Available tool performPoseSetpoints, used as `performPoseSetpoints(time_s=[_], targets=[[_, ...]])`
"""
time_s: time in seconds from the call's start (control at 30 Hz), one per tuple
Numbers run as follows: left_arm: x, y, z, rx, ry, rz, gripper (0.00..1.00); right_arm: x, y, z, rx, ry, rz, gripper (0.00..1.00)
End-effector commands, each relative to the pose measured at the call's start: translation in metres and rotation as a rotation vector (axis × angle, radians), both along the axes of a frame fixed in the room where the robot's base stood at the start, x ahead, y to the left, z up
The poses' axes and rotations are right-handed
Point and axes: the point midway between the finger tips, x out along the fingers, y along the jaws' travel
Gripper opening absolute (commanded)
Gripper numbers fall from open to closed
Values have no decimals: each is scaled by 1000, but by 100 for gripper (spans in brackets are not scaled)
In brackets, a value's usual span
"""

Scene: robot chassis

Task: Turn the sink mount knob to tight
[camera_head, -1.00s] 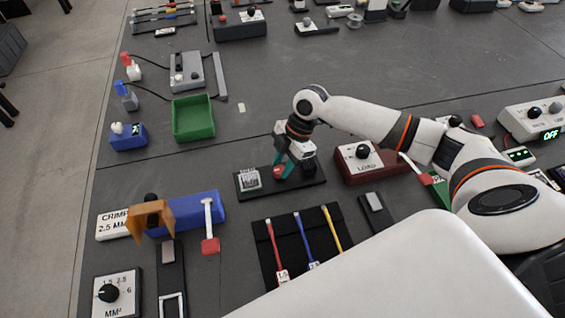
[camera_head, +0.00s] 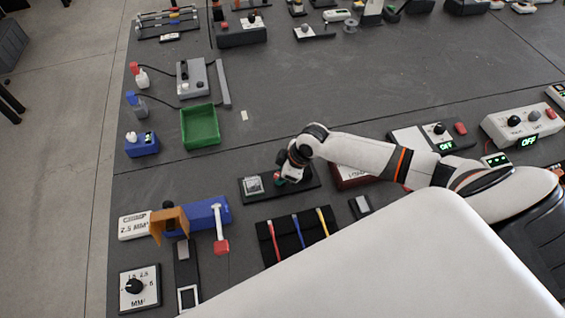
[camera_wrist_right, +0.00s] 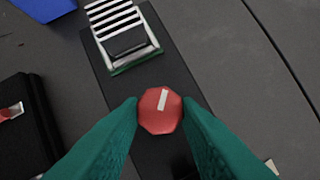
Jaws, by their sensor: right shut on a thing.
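The sink mount is a black plate (camera_head: 306,183) with a silver finned heat sink (camera_head: 254,185) at its left end. In the right wrist view, the red knob (camera_wrist_right: 160,112) with a white pointer mark sits on the plate (camera_wrist_right: 170,70), below the heat sink (camera_wrist_right: 122,30). The mark points up and slightly right, toward the heat sink side. My right gripper (camera_wrist_right: 160,114) is shut on the knob, with one green finger on each side. In the head view, my right gripper (camera_head: 286,175) hides most of the knob. My left gripper is not in view.
A red-brown box (camera_head: 350,178) stands right of the plate, partly behind my arm. A black mat with coloured cables (camera_head: 297,233) lies in front. A blue block with an orange bracket (camera_head: 205,212) is at the left front. Bare table lies behind the plate.

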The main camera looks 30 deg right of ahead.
Motion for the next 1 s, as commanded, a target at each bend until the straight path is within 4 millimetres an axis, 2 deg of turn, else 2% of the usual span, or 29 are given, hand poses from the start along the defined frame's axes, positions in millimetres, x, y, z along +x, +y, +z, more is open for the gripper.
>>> performPoseSetpoints(time_s=[0.03,0.5,0.7,1.0], targets=[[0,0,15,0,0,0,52,-1,2,7,2,1,-45,7],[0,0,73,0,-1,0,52,-3,6,6,2,3,-488,7],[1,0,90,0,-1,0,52,-3,7,4,2,2,-647,7],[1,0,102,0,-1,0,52,-3,8,2,1,2,-804,7]])
